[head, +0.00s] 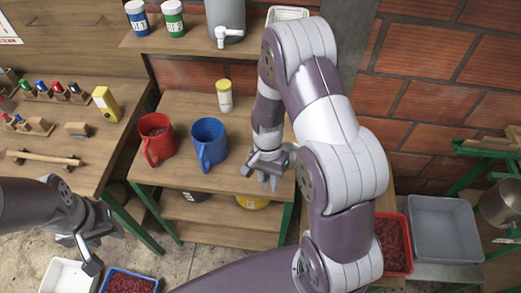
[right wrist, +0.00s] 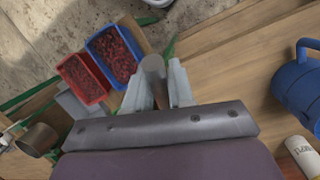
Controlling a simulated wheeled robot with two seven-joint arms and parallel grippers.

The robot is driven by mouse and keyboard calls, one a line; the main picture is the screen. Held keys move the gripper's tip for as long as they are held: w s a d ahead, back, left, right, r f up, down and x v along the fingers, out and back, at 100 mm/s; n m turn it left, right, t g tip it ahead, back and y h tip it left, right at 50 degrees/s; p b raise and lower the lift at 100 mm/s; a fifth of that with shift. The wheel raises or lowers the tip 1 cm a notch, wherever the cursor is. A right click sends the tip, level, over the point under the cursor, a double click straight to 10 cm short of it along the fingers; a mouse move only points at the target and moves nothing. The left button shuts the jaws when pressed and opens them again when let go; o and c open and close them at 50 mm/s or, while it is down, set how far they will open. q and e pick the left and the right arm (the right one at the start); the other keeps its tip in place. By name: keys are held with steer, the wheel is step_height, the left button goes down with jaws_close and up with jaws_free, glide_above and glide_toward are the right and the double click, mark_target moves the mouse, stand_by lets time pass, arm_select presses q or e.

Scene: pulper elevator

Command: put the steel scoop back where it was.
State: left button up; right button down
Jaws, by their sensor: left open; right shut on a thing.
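My right gripper (right wrist: 160,80) is shut on a grey metal piece, which looks like part of the steel scoop (right wrist: 153,68); its far end is not clear. In the head view my right gripper (head: 268,170) is over the right part of the small wooden table, right of the blue mug, and the scoop cannot be made out there. My left gripper (head: 88,250) is open and empty at the lower left, above a white tray and a blue tray. The scoop's earlier place is not shown.
The red mug (head: 157,140), blue mug (head: 208,145) and a yellow-lidded jar (head: 224,96) stand on the small table (head: 185,108). A red crate of cherries (head: 393,243), a grey tub (head: 445,228) and a metal pot (head: 500,205) are at right. The table's front is clear.

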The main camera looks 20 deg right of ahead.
steer(key=w+f+p, duration=0.1)
steer(key=w+f, duration=0.2)
steer(key=w+a+f+p, duration=0.1)
steer(key=w+f, duration=0.2)
steer(key=w, duration=0.1)
steer(key=w+f+p, duration=0.2)
steer(key=w+f, duration=0.1)
steer(key=f, duration=0.1)
steer(key=shift+w+a+f, duration=0.1)
steer(key=shift+w+a, duration=0.05)
steer(key=shift+a, duration=0.05)
steer(key=shift+f, duration=0.1)
steer(key=shift+f, duration=0.25)
steer(key=c, duration=1)
jaws_free()
steer(key=shift+r, duration=0.15)
